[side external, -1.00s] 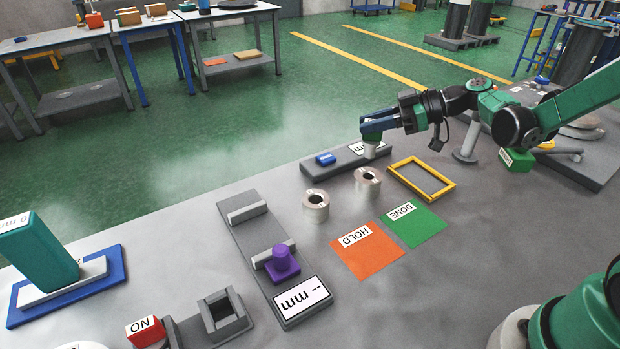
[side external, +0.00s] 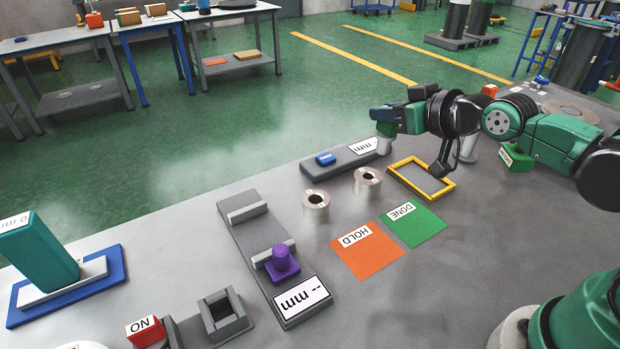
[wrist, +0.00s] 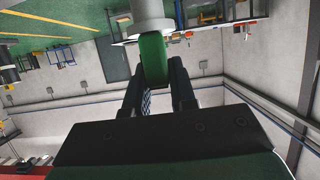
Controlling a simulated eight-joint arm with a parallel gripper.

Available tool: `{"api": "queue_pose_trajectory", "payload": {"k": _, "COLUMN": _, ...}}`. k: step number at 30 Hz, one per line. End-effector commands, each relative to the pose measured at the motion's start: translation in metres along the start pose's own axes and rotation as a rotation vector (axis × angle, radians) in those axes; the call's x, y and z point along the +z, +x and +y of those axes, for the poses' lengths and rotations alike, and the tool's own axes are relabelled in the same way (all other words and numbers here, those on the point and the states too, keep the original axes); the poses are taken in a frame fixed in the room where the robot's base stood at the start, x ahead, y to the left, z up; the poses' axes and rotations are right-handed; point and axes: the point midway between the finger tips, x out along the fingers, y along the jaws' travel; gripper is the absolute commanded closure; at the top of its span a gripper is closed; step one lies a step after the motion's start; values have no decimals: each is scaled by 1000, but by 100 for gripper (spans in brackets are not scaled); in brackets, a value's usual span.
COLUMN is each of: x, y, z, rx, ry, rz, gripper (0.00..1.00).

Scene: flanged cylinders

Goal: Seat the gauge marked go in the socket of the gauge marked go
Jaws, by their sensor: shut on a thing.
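My gripper (side external: 384,124) is shut on a gauge with a green handle (wrist: 153,60) and a pale grey cylindrical end (side external: 384,145). The green handle sits between the fingers in the wrist view, and the grey cylinder (wrist: 148,10) runs to that view's top edge. In the side view the grey end points down, above or beside the far end of the dark plate with the "mm" label (side external: 364,146); I cannot tell whether it touches. A green labelled block (side external: 515,158) stands at the right, its lettering too small to read surely. A socket beside it is not clearly visible.
Two steel rings (side external: 316,205) (side external: 367,183) stand near a yellow frame (side external: 422,177). Orange HOLD (side external: 367,252) and green DONE (side external: 414,224) mats lie in front. A purple knobbed piece (side external: 282,262) sits on a long grey fixture. A square socket (side external: 224,313) is near a red block (side external: 146,330).

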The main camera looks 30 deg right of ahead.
Motion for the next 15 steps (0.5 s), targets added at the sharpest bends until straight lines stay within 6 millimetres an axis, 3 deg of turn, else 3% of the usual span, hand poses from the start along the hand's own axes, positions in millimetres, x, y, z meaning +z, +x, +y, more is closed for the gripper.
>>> {"api": "queue_pose_trajectory", "payload": {"k": 15, "x": 0, "y": 3, "z": -6, "rx": -22, "ry": -7, "rz": -1, "gripper": 100}}
